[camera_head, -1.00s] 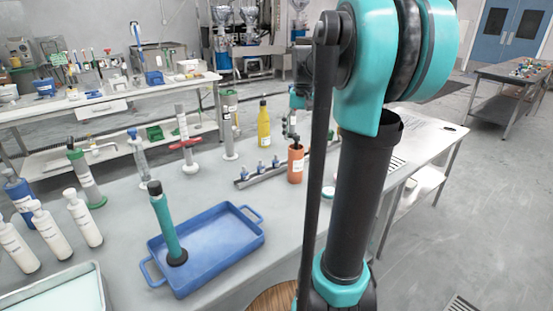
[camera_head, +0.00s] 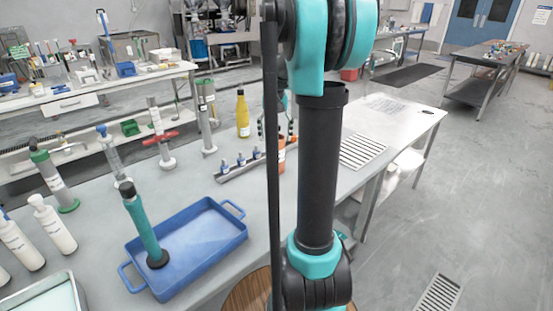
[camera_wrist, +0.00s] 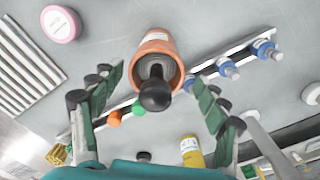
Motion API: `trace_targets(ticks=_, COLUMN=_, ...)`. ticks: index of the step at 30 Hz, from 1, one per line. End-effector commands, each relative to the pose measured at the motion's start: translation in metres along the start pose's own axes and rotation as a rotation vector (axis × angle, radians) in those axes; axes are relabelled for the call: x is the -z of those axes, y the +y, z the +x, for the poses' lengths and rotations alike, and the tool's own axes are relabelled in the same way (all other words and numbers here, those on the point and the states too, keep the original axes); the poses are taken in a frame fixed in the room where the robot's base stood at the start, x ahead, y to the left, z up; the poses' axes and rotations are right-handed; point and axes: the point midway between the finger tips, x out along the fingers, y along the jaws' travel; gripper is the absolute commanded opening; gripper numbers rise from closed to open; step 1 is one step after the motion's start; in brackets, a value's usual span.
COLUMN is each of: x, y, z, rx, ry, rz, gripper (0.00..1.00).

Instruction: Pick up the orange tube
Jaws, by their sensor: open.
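The orange tube (camera_wrist: 157,43) is an open-topped orange cylinder with a white label and a black rounded part (camera_wrist: 155,95) at its mouth. It appears between the two fingers of my gripper (camera_wrist: 157,73) in the wrist view. The fingers are spread, with a gap on each side of the tube. In the head view, the orange tube (camera_head: 281,158) stands on the grey table, partly hidden by my arm. Only parts of my gripper (camera_head: 276,126) show there, around the tube's top.
A metal rail with blue-capped vials (camera_head: 241,158) lies close beside the tube. A yellow bottle (camera_head: 243,115) stands behind it. A blue tray (camera_head: 205,240) holding a teal tube (camera_head: 143,228) is nearer. A pink-lidded round container (camera_wrist: 61,24) and a slotted grate (camera_wrist: 25,70) are near.

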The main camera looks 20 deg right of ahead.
Motion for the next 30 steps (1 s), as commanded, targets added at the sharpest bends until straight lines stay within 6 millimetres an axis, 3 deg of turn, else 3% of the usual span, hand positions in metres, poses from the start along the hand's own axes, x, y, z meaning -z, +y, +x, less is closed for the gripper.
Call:
trace_targets(ticks=5, x=-0.001, y=0.001, z=0.011, rx=0.0, ry=0.0, rz=0.0, gripper=0.75)
trace_targets(ticks=15, x=-0.004, y=0.005, z=0.052, rx=0.0, ry=0.0, rz=-0.001, gripper=0.75)
trace_targets(ticks=23, x=-0.004, y=0.005, z=0.056, rx=0.0, ry=0.0, rz=0.0, gripper=0.75)
trace_targets(ticks=30, x=-0.004, y=0.005, z=0.056, rx=0.0, ry=0.0, rz=0.0, gripper=0.49)
